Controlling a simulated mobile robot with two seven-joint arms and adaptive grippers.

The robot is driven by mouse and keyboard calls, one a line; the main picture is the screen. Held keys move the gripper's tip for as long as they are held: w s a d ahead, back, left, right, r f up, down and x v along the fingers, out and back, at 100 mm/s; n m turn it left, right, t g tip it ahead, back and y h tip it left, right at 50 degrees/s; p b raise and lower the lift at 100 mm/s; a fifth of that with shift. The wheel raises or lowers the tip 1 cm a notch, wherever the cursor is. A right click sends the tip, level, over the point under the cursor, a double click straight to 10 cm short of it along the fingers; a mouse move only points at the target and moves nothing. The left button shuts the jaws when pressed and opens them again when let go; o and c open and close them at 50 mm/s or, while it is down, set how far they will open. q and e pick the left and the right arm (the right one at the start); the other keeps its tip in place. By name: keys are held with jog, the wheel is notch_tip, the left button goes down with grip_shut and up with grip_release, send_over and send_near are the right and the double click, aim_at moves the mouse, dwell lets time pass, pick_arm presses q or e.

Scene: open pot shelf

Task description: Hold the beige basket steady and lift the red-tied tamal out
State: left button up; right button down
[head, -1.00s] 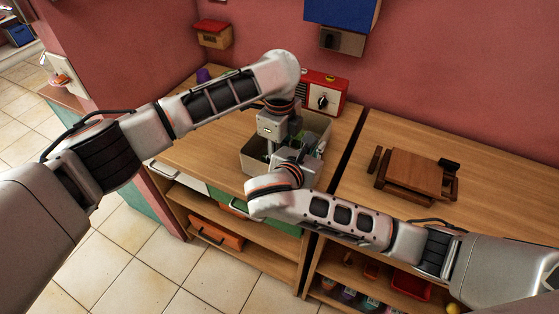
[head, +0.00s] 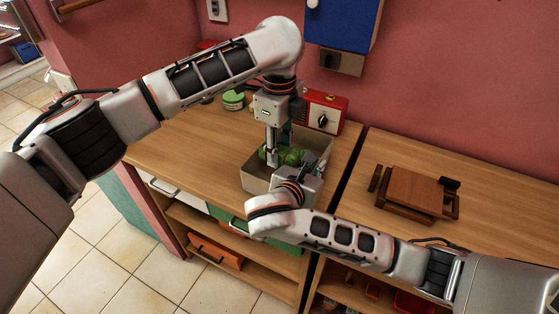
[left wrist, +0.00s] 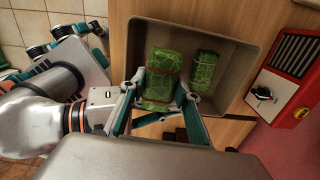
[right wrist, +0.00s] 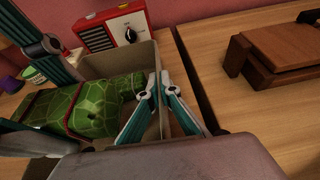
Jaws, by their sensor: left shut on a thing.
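The beige basket (head: 256,181) stands on the wooden counter; its inside shows in the left wrist view (left wrist: 222,43). My left gripper (head: 272,160) reaches down into it from above. In the left wrist view its fingers are shut around the green red-tied tamal (left wrist: 161,76). In the right wrist view that tamal (right wrist: 100,107), with its red band, is tilted and near the rim. A second green tamal (left wrist: 204,70) with a dark tie lies beside it in the basket. My right gripper (right wrist: 158,85) is shut on the basket's wall; the head view mostly hides its fingertips.
A red radio-like box (head: 323,110) stands just behind the basket. A green-and-white container (head: 233,100) sits further left. A dark wooden press (head: 415,190) is on the right counter, past a gap. The counter left of the basket is clear.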

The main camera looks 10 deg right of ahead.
dwell(0.3)
jog(key=c, duration=2.2)
grip_release()
jog(key=shift+a, duration=0.1)
jog(key=v, duration=1.2)
